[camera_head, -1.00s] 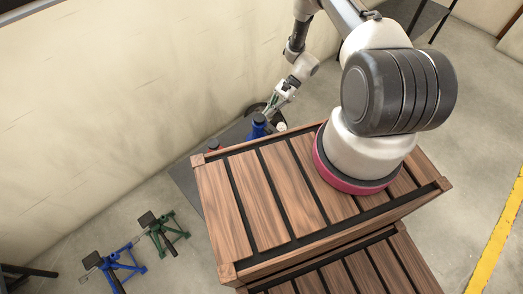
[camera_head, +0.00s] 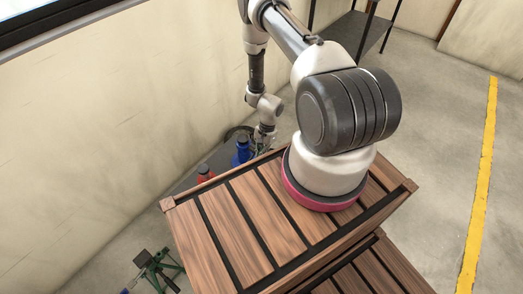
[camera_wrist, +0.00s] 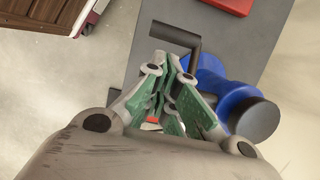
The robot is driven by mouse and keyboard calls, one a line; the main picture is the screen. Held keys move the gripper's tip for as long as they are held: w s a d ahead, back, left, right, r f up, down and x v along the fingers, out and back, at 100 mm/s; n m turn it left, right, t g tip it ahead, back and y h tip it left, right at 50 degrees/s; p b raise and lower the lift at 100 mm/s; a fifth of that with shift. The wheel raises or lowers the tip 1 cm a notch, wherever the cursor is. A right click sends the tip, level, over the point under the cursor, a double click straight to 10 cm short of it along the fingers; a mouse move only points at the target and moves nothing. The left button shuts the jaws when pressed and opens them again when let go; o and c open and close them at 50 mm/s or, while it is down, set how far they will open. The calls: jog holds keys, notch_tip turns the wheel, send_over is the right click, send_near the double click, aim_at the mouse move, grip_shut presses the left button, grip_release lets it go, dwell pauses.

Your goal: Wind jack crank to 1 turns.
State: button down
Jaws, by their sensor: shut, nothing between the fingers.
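A dark grey bent bar (camera_wrist: 180,38), which looks like the jack crank, lies just beyond my fingertips in the wrist view. A blue body with a dark round cap (camera_wrist: 232,100) is beside it on the right. The blue body also shows in the head view (camera_head: 243,151), just past the wooden crate. My gripper (camera_wrist: 170,62) has green-padded fingers that are shut and empty. Its tips point toward the bar; I cannot tell whether they touch it. In the head view my gripper (camera_head: 264,143) points down right of the blue body, partly hidden by the crate edge.
The wooden slatted crate (camera_head: 212,215) fills the near middle of the head view. A red object (camera_head: 205,173) stands left of the blue body on a dark grey surface (camera_wrist: 150,60) by the wall. A green stand (camera_head: 155,268) is at lower left. Open floor lies right.

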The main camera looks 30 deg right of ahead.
jog(key=x, duration=0.5)
jog(key=shift+a+r+g+y, duration=0.1)
jog(key=shift+r+g+y, duration=0.15)
jog(key=shift+y, duration=0.55)
dwell(0.4)
jog(key=y, duration=0.1)
jog(key=r+g+y, duration=0.1)
jog(key=y, duration=0.1)
jog(key=r+g+y, duration=0.1)
jog(key=y, duration=0.1)
jog(key=shift+s+a, duration=0.15)
jog(key=shift+a, duration=0.15)
jog(key=shift+r, duration=0.2)
dwell(0.9)
